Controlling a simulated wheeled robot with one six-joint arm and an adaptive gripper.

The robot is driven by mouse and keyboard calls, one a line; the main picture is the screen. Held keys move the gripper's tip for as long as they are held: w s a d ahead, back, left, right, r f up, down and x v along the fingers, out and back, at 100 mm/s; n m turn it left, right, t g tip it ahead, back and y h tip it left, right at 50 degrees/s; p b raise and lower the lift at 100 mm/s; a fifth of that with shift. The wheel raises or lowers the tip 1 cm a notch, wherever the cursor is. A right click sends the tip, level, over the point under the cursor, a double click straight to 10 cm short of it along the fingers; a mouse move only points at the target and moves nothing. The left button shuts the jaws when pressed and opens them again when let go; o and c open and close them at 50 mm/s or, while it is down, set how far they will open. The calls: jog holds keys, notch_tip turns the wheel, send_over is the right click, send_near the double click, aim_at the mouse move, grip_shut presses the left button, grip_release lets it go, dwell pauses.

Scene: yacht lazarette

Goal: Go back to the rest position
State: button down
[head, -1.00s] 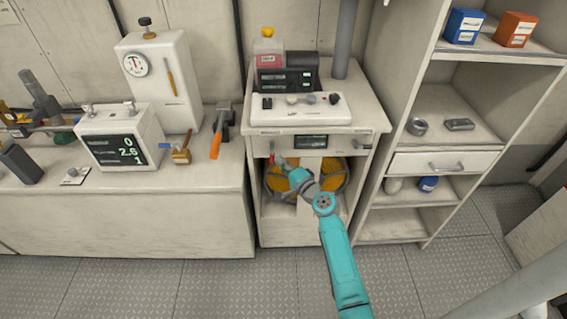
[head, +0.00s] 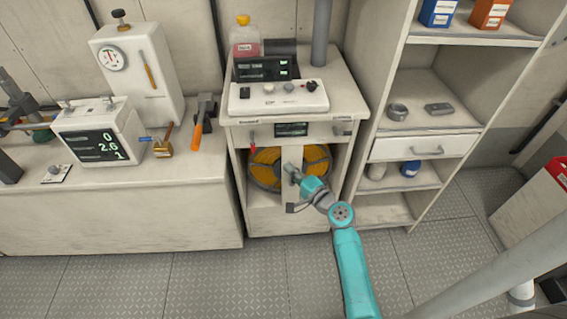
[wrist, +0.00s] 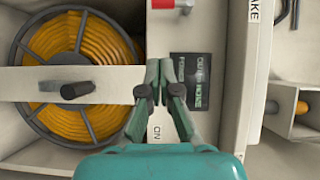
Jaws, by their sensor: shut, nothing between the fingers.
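My teal arm reaches toward the front of the white cabinet (head: 262,216) in the head view. My gripper (head: 290,170) is in front of the open bay with the yellow hose reel (head: 318,160), below the small dark display (head: 291,129). In the wrist view my gripper (wrist: 160,66) is shut and empty, its fingertips together. The same display (wrist: 190,80) lies behind and beside the fingertips there, and the coiled yellow hose (wrist: 78,40) is to the left. Whether the fingers touch the panel cannot be told.
A red-tipped lever (head: 252,142) is on the cabinet front. A bench (head: 120,222) with instruments stands left. Open shelving (head: 408,118) with a drawer (head: 408,147) stands close on the right. A pale pole (head: 500,262) crosses the lower right. The floor (head: 215,285) before the bench is clear.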

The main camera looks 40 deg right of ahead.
jog(key=shift+s, duration=0.3)
